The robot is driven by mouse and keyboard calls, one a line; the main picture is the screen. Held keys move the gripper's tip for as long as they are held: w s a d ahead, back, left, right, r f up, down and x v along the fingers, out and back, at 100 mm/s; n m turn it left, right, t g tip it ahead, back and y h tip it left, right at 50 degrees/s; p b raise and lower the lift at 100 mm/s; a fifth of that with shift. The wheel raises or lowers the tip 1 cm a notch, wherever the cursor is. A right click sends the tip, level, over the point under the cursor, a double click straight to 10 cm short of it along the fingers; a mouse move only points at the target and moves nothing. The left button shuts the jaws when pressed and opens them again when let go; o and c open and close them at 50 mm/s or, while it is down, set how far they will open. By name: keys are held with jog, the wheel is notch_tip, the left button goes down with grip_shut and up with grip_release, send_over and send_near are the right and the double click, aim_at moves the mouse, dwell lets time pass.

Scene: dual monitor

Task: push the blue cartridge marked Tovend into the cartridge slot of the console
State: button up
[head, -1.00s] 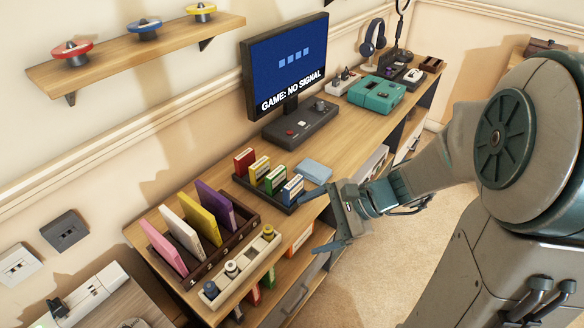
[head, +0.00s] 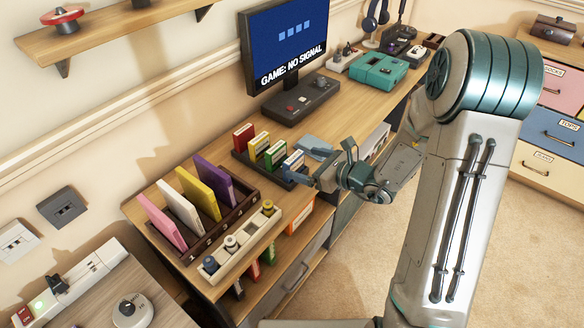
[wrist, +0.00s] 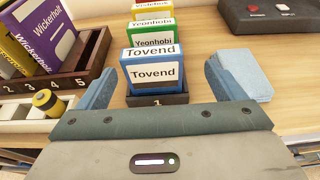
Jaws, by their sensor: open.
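The blue cartridge marked Tovend (wrist: 153,72) stands upright in the nearest place of a dark rack (wrist: 158,100), by the number 1. It also shows in the head view (head: 293,161), partly hidden by my gripper. My gripper (head: 305,168) is open and close in front of it. In the wrist view, one finger is to the left of the cartridge and one to the right, with gaps on both sides. A dark console (head: 300,98) with a red button sits below the monitor, and a teal console (head: 378,70) stands farther along the desk. I cannot make out a slot on either.
Green (head: 275,154), yellow (head: 259,145) and red (head: 243,136) cartridges stand behind the blue one.

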aim_at(289, 161)
jog(key=shift+s+a+x, duration=0.1)
jog(key=shift+s+x, duration=0.05)
jog(key=shift+x, duration=1.45)
jog(key=shift+s+a+x, duration=0.1)
jog(key=shift+s+x, duration=0.05)
jog(key=shift+x, duration=1.4)
jog(key=shift+f, duration=0.1)
jog(key=shift+c, duration=0.3)
jog(key=c, duration=1)
